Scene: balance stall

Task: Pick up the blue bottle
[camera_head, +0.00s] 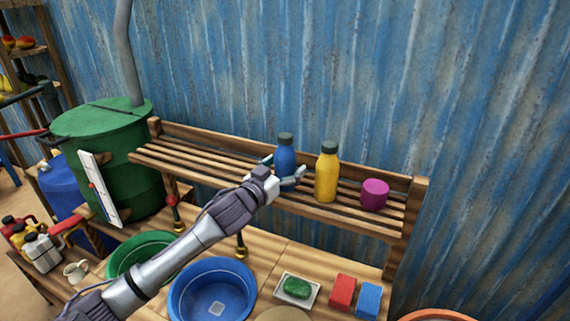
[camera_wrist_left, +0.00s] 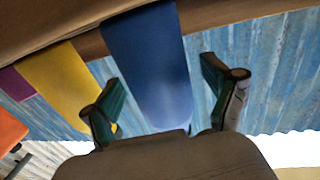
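The blue bottle (camera_head: 285,155) with a dark cap stands upright on the slatted wooden shelf (camera_head: 220,173). My left gripper (camera_head: 283,169) is in front of it, with one finger on each side of the bottle. In the left wrist view, which looks upside down, the blue bottle (camera_wrist_left: 150,70) lies between the spread fingers of the gripper (camera_wrist_left: 167,92). A gap shows between the bottle and the right-hand finger, so the gripper is open. The bottle's lower front is partly hidden by the gripper in the head view. My right gripper is not in view.
Below are a blue basin (camera_head: 180,300), a green soap (camera_head: 297,287) and red and blue blocks. A corrugated wall (camera_head: 400,80) is behind.

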